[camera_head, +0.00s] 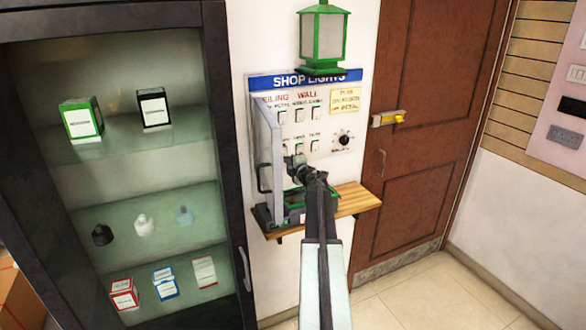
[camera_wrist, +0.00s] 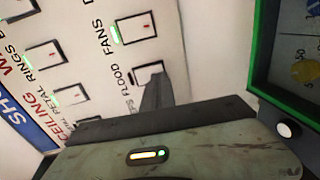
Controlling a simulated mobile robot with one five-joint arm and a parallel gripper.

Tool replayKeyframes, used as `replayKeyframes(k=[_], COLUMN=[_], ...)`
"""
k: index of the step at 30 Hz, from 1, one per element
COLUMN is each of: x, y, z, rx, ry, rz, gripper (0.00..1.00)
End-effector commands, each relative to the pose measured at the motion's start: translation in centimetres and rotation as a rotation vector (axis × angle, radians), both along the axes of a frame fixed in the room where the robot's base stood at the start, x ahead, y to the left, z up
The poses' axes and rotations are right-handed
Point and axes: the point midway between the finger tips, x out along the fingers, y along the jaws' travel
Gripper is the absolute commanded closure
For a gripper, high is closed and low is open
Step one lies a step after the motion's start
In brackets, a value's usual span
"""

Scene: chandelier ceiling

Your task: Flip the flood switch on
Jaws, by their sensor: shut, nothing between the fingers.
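The "SHOP LIGHTS" panel (camera_head: 312,132) hangs on the white wall, with several white rocker switches and a dark knob. In the wrist view the flood switch (camera_wrist: 146,72) sits in a black frame beside its "FLOOD" label. My gripper (camera_head: 297,165) reaches the lower left part of the panel. In the wrist view its fingers (camera_wrist: 157,88) are shut, with nothing seen between them, and their tip lies at the flood switch, hiding part of it. I cannot tell whether the tip touches the switch, nor which way the switch is set.
A clear cover (camera_head: 266,150) stands out from the panel's left side. A green lantern (camera_head: 323,38) is above, and a wooden shelf (camera_head: 356,200) juts out below. A dark display cabinet (camera_head: 215,80) is on the left, a brown door (camera_head: 430,100) on the right.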

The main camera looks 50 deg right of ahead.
Motion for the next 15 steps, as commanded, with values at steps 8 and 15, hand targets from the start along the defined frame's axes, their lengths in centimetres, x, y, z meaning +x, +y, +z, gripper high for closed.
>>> replayKeyframes(k=[8,15], x=[1.68,1.67], y=[-0.67,-0.61], z=[-0.22,-0.21], rx=[0.0,0.0], ry=[0.0,0.0], rz=[0.0,0.0], gripper=[1.0,1.0])
